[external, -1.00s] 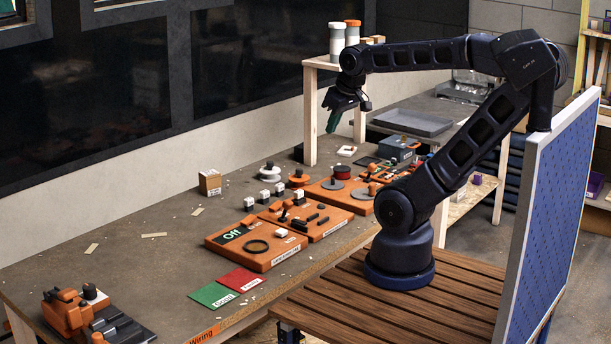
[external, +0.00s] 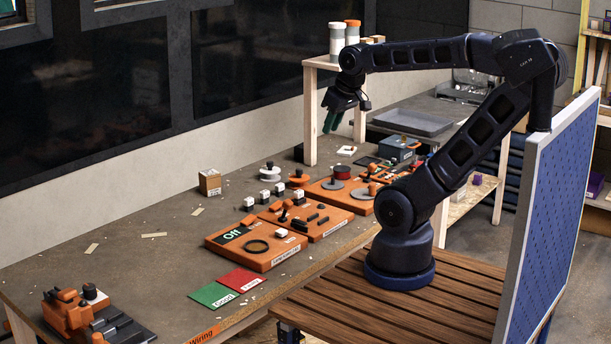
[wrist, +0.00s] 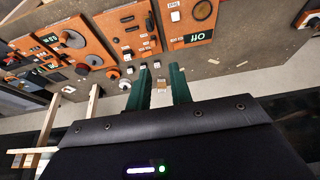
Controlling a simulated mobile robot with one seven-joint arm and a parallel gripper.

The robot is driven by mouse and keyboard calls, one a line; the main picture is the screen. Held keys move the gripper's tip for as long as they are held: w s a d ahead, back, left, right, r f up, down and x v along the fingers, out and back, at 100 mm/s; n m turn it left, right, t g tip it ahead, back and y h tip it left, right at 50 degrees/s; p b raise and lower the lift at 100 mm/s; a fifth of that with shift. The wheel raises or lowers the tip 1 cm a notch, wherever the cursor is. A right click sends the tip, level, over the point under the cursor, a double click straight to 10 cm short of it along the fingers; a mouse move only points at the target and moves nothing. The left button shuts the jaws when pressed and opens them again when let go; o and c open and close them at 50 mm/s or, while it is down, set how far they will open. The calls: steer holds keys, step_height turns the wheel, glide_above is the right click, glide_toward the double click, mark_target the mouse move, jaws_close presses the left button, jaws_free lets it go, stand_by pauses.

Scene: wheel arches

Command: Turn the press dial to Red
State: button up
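My gripper (external: 333,121) hangs in the air above the back of the bench, its green fingers pointing down. In the wrist view my gripper (wrist: 160,84) has its two fingers apart with nothing between them. An orange panel (external: 322,194) on the bench carries round grey dials, one with an orange pointer (external: 371,190) and one with a dark knob (external: 333,184). A grey dial (wrist: 72,39) also shows in the wrist view, left of the fingers. Small labels are unreadable, so I cannot tell which dial is the press dial or its setting. My gripper touches none of them.
An orange panel reading "Off" (external: 258,259) and a panel with levers (external: 325,228) sit in front. Green (external: 211,296) and red (external: 242,280) cards lie nearby. A wooden shelf post (external: 309,115) stands close to my gripper. The bench's left middle is mostly clear.

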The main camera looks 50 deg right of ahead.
steer(key=o, duration=0.4)
steer(key=shift+g+y, duration=0.3)
steer(key=shift+g, duration=0.1)
steer(key=w+a+r, duration=0.1)
steer(key=w, duration=0.1)
steer(key=w+a+r, duration=0.1)
steer(key=w+a, duration=0.1)
steer(key=w, duration=0.1)
steer(key=w+a+r, duration=0.1)
steer(key=w, duration=0.2)
steer(key=shift+w+a+r, duration=0.15)
steer(key=shift+a+r, duration=0.05)
steer(key=shift+c, duration=0.2)
steer(key=w+a+f+g, duration=0.2)
steer(key=w+a, duration=1.8)
steer(key=a, duration=0.3)
steer(key=n+g, duration=0.1)
steer(key=g, duration=0.1)
glide_above(89, 286)
step_height(89, 286, down, 24)
steer(key=shift+n, duration=0.3)
step_height(89, 286, down, 10)
steer(key=shift+w+f, duration=0.1)
steer(key=shift+f, duration=0.15)
steer(key=shift+c, duration=0.2)
steer(key=c, duration=0.7)
